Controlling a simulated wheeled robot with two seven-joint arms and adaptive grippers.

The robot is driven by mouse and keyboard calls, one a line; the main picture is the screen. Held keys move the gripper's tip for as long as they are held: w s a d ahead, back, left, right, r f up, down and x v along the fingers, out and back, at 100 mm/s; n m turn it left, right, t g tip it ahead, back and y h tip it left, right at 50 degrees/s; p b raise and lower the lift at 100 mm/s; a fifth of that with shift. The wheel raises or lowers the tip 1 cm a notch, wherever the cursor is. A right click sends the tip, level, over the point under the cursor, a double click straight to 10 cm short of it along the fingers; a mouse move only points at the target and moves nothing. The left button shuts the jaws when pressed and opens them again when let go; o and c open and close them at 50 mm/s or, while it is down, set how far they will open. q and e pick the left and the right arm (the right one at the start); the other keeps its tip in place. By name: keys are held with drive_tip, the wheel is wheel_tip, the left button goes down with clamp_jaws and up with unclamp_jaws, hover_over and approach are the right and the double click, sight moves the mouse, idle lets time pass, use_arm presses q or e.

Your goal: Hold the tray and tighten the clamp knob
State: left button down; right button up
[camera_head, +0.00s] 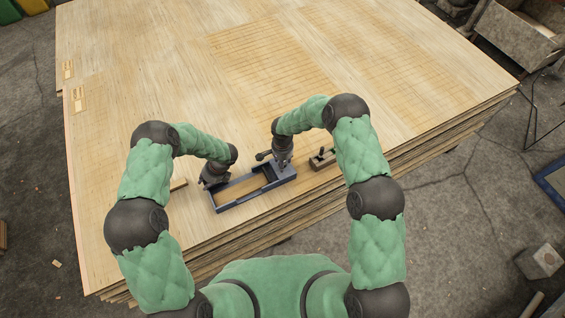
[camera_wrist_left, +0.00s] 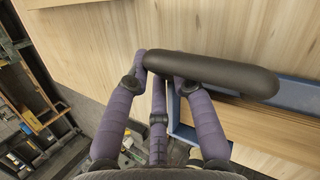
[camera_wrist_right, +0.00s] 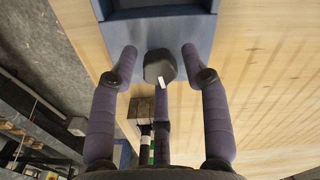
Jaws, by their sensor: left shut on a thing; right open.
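The blue-grey tray (camera_head: 230,204) lies near the front edge of the veneer stack, with a wooden strip inside. My left gripper (camera_head: 213,180) is at its left end. In the left wrist view, its fingers (camera_wrist_left: 163,75) are closed on a dark rounded handle (camera_wrist_left: 225,76) beside the tray's blue rim (camera_wrist_left: 300,94). My right gripper (camera_head: 282,155) is over the tray's right end. In the right wrist view, its open fingers stand apart around the dark clamp knob (camera_wrist_right: 160,66), which has a white mark. I cannot tell whether they touch it.
The pale veneer stack (camera_head: 270,65) is broad and mostly clear behind the tray. A small wooden tool with a dark knob (camera_head: 322,160) lies right of the tray. A wooden strip (camera_head: 178,185) lies by my left gripper. Boxes (camera_head: 515,35) stand beyond the right edge.

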drive_tip(key=c, duration=0.8)
drive_tip(key=shift+m, duration=1.3)
drive_tip(key=shift+m, duration=0.7)
drive_tip(key=shift+m, duration=0.5)
drive_tip(key=o, duration=0.8)
